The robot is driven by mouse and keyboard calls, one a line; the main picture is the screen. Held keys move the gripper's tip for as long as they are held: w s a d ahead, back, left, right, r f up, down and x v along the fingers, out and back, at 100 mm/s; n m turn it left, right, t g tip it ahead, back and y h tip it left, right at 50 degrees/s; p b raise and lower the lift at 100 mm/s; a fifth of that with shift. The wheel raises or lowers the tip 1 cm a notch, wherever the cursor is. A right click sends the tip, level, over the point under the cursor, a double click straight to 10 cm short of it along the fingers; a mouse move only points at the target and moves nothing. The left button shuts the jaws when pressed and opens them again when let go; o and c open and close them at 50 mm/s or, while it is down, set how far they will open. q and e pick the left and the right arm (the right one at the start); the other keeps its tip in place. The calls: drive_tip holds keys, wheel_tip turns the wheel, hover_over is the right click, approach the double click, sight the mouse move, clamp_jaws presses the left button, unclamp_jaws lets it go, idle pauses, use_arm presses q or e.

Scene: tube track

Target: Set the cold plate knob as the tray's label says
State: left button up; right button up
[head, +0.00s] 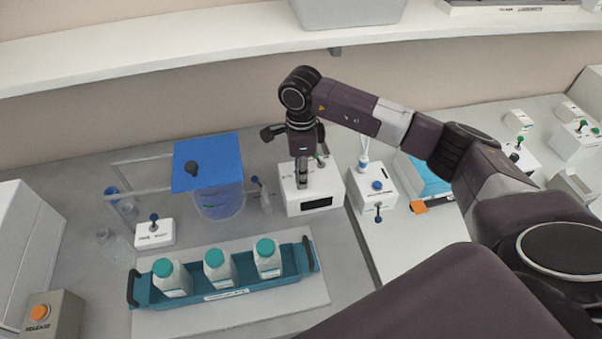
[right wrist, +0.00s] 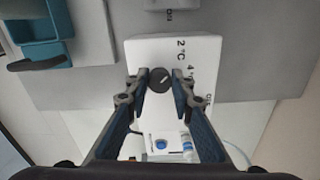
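The cold plate box (head: 325,202) is white with a dark display on its front, right of the tray in the head view. In the right wrist view its top (right wrist: 205,48) bears "2 °C" and a partly readable "4". The dark round knob (right wrist: 160,80) with a pale pointer mark is there; my gripper hides it in the head view. My right gripper (right wrist: 160,85) points down with its two fingertips on either side of the knob, with narrow gaps apparent. The teal tray (head: 285,281) holds three white bottles; its front label (head: 227,294) is too small to read. My left gripper is not in view.
A blue-lidded vessel (head: 218,198) stands left of the cold plate. A white box with blue knobs (head: 372,190) stands close on its right. A small switch box (head: 155,234) and a release button box (head: 50,312) are at left. A shelf (head: 200,45) runs behind.

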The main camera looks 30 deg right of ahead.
clamp_jaws()
drive_tip(key=m+b, duration=0.3)
drive_tip(key=shift+f+m, duration=0.1)
drive_tip(key=shift+m, duration=0.3)
drive_tip(key=m+b, duration=0.1)
drive_tip(key=m, duration=0.2)
drive_tip(key=shift+b, duration=0.35)
drive_tip(key=shift+w+r+m+b, duration=0.15)
drive_tip(key=shift+m+b, duration=0.25)
drive_tip(key=shift+m, duration=0.6)
drive_tip(key=shift+d, duration=0.1)
drive_tip(key=o, duration=0.6)
unclamp_jaws()
